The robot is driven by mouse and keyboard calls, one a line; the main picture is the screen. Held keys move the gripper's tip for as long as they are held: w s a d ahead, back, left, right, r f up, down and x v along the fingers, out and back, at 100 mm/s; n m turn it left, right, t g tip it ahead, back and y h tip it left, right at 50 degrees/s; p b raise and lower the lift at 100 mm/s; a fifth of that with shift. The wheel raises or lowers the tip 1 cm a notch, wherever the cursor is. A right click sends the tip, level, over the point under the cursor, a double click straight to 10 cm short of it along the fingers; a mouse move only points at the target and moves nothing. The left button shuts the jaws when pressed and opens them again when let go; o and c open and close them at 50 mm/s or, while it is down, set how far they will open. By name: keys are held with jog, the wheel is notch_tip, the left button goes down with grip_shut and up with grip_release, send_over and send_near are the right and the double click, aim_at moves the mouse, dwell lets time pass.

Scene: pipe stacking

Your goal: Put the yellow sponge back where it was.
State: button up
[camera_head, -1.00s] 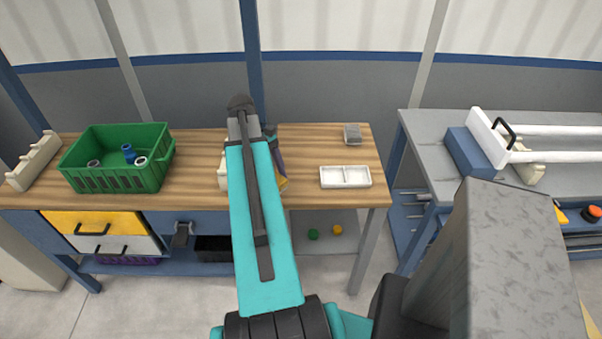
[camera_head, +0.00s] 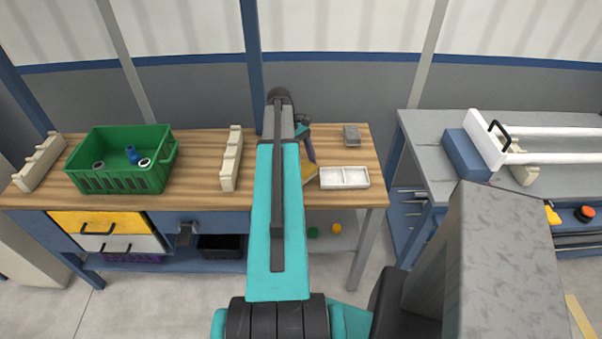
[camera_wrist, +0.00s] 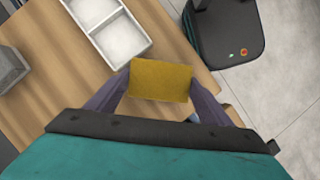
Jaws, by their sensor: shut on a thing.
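The yellow sponge (camera_wrist: 161,80) is a flat block held between the two fingers of my gripper (camera_wrist: 160,90) in the wrist view. In that view the sponge is over the wooden bench, close to a white two-compartment tray (camera_wrist: 121,38). In the head view only a sliver of the sponge (camera_head: 308,172) shows beside my arm, just left of the tray (camera_head: 344,185). My gripper (camera_head: 309,160) is mostly hidden behind my arm there. Both visible tray compartments look empty. I cannot tell how high the sponge is above the bench.
A green crate (camera_head: 120,180) with several pipe fittings stands at the bench's left. Cream notched racks (camera_head: 231,160) stand beside it. A grey block (camera_head: 352,135) lies behind the tray. A grey table (camera_head: 430,150) with white pipes is at the right, across a gap.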

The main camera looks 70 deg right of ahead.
jog(key=shift+f, duration=0.1)
jog(key=shift+f+p, duration=0.85)
jog(key=shift+f, duration=0.85)
jog(key=o, duration=0.9)
jog(key=shift+w+r, duration=0.1)
jog(key=shift+r, duration=0.05)
jog(key=shift+b+v, duration=1.9)
jog(key=shift+v, duration=4)
jog(key=shift+r, duration=0.1)
